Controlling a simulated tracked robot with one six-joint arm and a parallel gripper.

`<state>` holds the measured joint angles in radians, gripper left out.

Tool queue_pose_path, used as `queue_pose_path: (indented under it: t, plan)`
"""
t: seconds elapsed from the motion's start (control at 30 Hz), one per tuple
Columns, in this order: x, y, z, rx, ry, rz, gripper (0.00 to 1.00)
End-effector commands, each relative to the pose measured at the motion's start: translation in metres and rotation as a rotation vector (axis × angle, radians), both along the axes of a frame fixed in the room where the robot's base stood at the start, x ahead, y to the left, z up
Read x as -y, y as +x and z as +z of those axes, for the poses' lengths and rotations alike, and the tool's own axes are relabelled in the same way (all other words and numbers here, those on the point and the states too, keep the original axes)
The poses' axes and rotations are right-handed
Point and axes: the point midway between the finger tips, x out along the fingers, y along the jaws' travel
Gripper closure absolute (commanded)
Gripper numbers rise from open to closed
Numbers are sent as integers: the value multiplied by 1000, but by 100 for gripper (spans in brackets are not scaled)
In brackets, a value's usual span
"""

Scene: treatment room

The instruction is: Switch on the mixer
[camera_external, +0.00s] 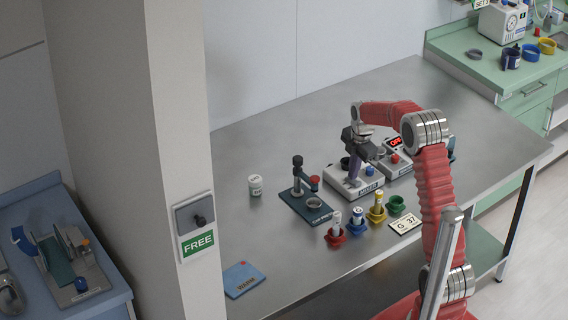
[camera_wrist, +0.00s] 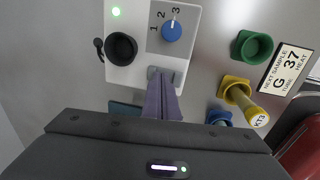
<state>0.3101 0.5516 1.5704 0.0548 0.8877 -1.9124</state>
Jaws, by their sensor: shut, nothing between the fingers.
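The mixer is a white box (camera_external: 340,190) on the steel table; it also shows in the wrist view (camera_wrist: 130,70). It has a black cup (camera_wrist: 121,48), a blue dial (camera_wrist: 172,30) marked 1, 2, 3 with its white mark toward 3, and a lit green lamp (camera_wrist: 116,11). A grey switch piece (camera_wrist: 153,71) sits at its near edge. My gripper (camera_wrist: 164,73) is shut and empty, its purple fingertips at the switch piece, partly hiding it. I cannot tell whether they touch. In the external view my gripper (camera_external: 352,178) points down over the box.
A red-display device (camera_external: 395,143) stands close right of the mixer. A dark stand (camera_external: 310,205) is left of it. Red (camera_external: 335,238), blue (camera_external: 356,225), yellow (camera_external: 377,213) and green (camera_external: 397,204) holders and a G 37 card (camera_external: 405,222) are in front. The table's far left is clear.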

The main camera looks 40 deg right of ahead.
Motion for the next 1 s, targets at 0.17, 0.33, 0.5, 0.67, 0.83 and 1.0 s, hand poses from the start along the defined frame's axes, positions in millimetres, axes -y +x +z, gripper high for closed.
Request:
queue_pose_path:
  t: [0.17, 0.33, 0.5, 0.67, 0.83, 1.0]
  plan:
    - [0, 3, 13, 3, -1, 0, 100]
    - [0, 7, 37, 4, -1, 1, 100]
    - [0, 11, 67, 4, -1, 1, 100]
    - [0, 15, 95, 4, -1, 1, 100]
    - [0, 18, 121, 3, -1, 0, 100]
    - [0, 20, 135, 1, -1, 0, 100]
